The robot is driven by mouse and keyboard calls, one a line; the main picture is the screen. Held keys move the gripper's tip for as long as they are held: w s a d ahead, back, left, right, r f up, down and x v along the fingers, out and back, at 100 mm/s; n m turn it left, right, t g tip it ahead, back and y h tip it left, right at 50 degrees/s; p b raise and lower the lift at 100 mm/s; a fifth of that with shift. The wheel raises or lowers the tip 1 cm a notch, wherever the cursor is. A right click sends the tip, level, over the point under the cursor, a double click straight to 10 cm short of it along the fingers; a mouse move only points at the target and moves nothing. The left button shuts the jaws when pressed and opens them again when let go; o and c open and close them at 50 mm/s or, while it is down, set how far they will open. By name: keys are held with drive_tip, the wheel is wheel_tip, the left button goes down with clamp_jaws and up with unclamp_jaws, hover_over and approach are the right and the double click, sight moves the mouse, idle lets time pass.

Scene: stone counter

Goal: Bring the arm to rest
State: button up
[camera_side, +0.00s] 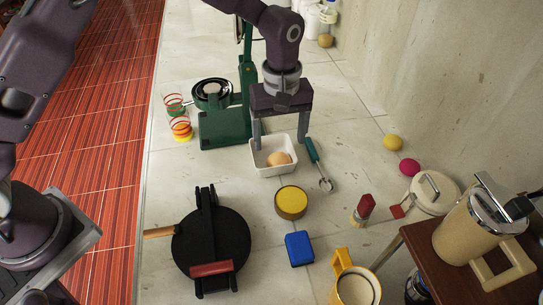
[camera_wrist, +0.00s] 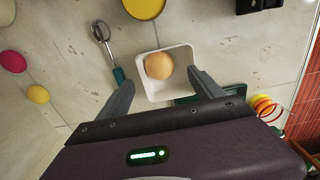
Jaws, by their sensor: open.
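My gripper (camera_side: 281,138) is open, its fingers pointing down over a small white square dish (camera_side: 268,170). A round tan ball or egg-like thing (camera_side: 279,158) lies in the dish. In the wrist view the same tan thing (camera_wrist: 159,66) sits inside the white dish (camera_wrist: 178,91), ahead of my two spread fingers (camera_wrist: 158,88). The fingers show on either side of the dish and do not hold the tan thing. Whether the fingertips touch the dish rim cannot be told.
A green-handled scoop (camera_side: 313,152) lies right of the dish, and a green press-like stand (camera_side: 223,128) is behind left. A yellow-topped tin (camera_side: 291,202), black waffle-iron-like pan (camera_side: 225,240) and blue block (camera_side: 299,248) are in front. Mug (camera_side: 356,286) and jug (camera_side: 467,237) stand lower right.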

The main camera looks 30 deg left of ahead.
drive_tip(key=s+a+r+m+t, duration=0.15)
drive_tip(key=s+a+r, duration=0.4)
drive_tip(key=r, duration=0.55)
drive_tip(key=s+a+r+m+t, duration=0.1)
drive_tip(key=s+a+r+m, duration=0.2)
drive_tip(key=s+a+r, duration=0.5)
drive_tip(key=s+a+m+t, duration=0.2)
drive_tip(key=s+m+t, duration=0.1)
drive_tip(key=s, duration=1.1)
drive_tip(key=shift+s+a+r+m, duration=0.3)
drive_tip(key=shift+a+r+m, duration=0.15)
drive_tip(key=shift+m, duration=0.3)
